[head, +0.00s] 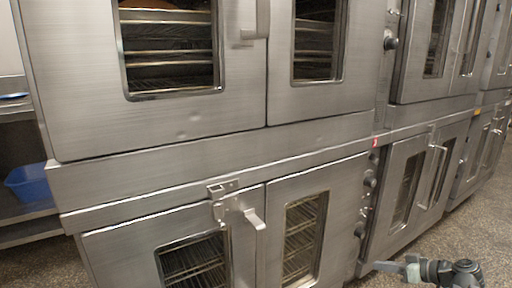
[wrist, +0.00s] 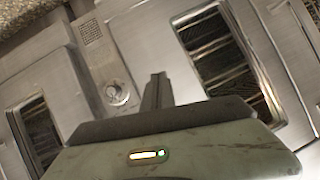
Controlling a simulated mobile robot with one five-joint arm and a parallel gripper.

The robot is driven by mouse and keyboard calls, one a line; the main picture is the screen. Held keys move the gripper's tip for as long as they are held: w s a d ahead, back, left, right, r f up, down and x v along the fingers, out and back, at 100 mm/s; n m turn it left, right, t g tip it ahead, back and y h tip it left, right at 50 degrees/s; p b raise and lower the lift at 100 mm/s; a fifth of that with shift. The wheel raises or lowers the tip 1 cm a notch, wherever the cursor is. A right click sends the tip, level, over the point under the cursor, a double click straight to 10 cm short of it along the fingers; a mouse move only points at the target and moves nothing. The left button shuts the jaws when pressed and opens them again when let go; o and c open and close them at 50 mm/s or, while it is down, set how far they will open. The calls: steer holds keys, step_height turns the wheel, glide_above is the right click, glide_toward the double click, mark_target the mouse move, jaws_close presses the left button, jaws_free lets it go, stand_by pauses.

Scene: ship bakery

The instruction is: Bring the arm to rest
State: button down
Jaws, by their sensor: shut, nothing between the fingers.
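My gripper (head: 391,267) shows at the bottom right of the head view, low in front of the ovens and pointing left. In the wrist view my gripper (wrist: 158,88) shows as a dark narrow pair of fingers closed together, with nothing held. Behind it in that view are a steel oven front, a round knob (wrist: 117,94) and a dark oven window (wrist: 225,58). The fingers look apart from the oven front, but the distance is hard to tell.
Stacked steel ovens (head: 190,125) fill most of the head view, with lower doors and a latch handle (head: 254,219). A blue bin (head: 30,184) sits on a shelf at the left. Speckled floor (head: 472,232) is open at the lower right.

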steer(key=s+a+f+m+g+h+p, duration=0.2)
steer(key=a+g+h+p, duration=0.25)
steer(key=a, duration=0.95)
steer(key=s+a+f+m+g+h+p, duration=0.1)
steer(key=a+m+g+h+p, duration=0.25)
steer(key=a, duration=0.95)
step_height(320, 180, up, 38)
steer(key=a+n+g+p, duration=0.1)
steer(key=p, duration=3.7)
steer(key=shift+f+g+p, duration=0.25)
steer(key=shift+g+p, duration=0.05)
